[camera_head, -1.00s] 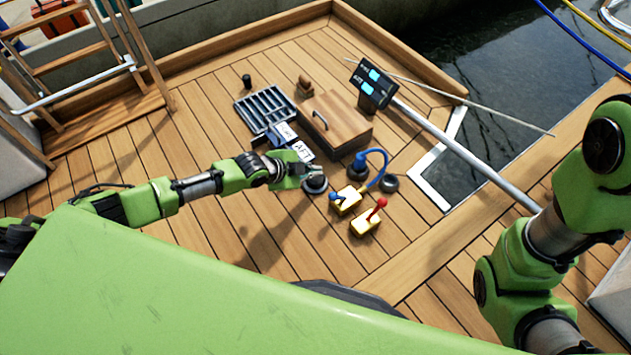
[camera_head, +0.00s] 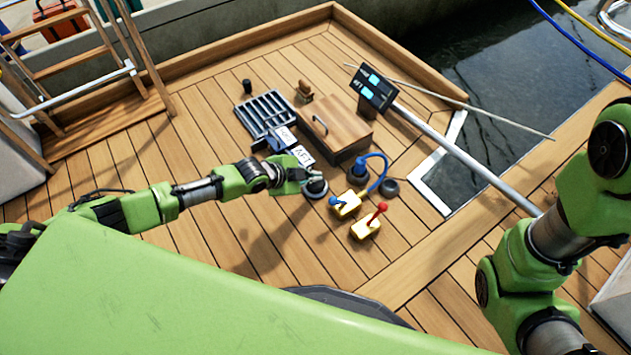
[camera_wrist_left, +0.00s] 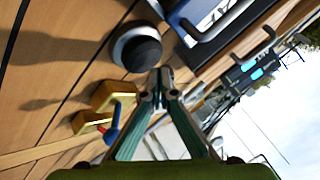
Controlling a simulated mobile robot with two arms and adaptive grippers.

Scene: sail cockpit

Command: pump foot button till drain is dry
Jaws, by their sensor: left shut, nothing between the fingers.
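The foot button (camera_head: 315,190) is a round black cap in a light ring on the deck. It also shows in the left wrist view (camera_wrist_left: 141,50). My left gripper (camera_head: 313,176) is beside and partly over the button in the head view. In the left wrist view its fingertips (camera_wrist_left: 163,84) are together and empty, just past the button's edge; I cannot tell whether they touch it. The drain grate (camera_head: 264,112) is a dark slotted panel farther back; its wetness cannot be told. My right arm is at the right, its gripper out of view.
A wooden hatch box (camera_head: 335,122) stands behind the button. Two yellow blocks, one with a blue lever (camera_head: 347,204) and one with a red-knobbed lever (camera_head: 368,224), sit to the right. A metal pole (camera_head: 470,160) carries a display. Open deck lies left.

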